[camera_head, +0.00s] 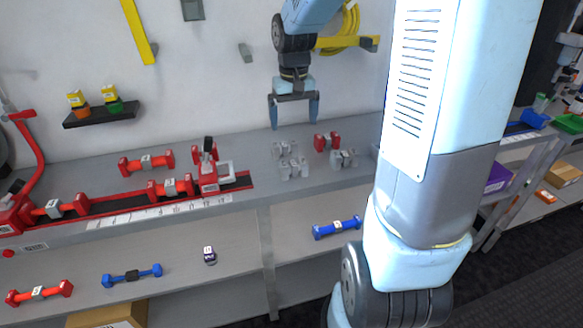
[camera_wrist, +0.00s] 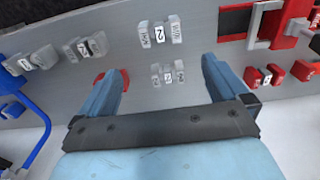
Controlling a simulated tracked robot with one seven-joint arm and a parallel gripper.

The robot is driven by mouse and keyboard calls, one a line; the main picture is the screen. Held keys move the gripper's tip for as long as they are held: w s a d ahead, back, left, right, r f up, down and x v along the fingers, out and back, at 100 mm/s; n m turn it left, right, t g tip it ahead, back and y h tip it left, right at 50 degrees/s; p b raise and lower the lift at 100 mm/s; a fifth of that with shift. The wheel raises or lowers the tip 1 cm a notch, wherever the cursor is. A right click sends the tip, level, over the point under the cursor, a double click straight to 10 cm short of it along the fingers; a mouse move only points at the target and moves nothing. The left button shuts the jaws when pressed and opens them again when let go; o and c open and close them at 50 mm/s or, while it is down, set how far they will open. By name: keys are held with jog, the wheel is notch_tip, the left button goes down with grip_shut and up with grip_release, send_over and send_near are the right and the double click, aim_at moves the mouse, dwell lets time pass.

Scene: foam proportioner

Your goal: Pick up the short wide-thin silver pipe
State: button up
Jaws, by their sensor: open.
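Several short silver pipe pieces with number labels stand on the grey bench. One is at the back (camera_head: 285,149), one in front of it (camera_head: 293,168) and one to the right (camera_head: 345,158). I cannot tell for sure which is the short wide-thin one. My gripper (camera_head: 294,124) is open and empty, pointing down above the back of the bench. In the wrist view my gripper (camera_wrist: 164,68) has the back silver piece (camera_wrist: 168,75) showing between its fingers, apart from them. The front piece (camera_wrist: 160,34) shows beyond the fingertips, and the right one (camera_wrist: 85,47) lies to the left.
A red pipe (camera_head: 327,142) stands close by, partly hidden behind a finger in the wrist view. A red clamp machine (camera_head: 210,172) and red pipes (camera_head: 147,163) are at left. A lower shelf holds a blue pipe (camera_head: 337,228). The wall (camera_head: 200,75) is close behind my gripper.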

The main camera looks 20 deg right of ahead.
jog(key=f, duration=0.1)
send_over(293, 163)
jog(key=f, duration=0.8)
jog(key=shift+w, duration=0.2)
jog(key=shift+s+f, duration=0.15)
jog(key=shift+f, duration=1.25)
jog(key=shift+s+f, duration=0.1)
jog(key=shift+f, duration=1.25)
jog(key=c, duration=0.9)
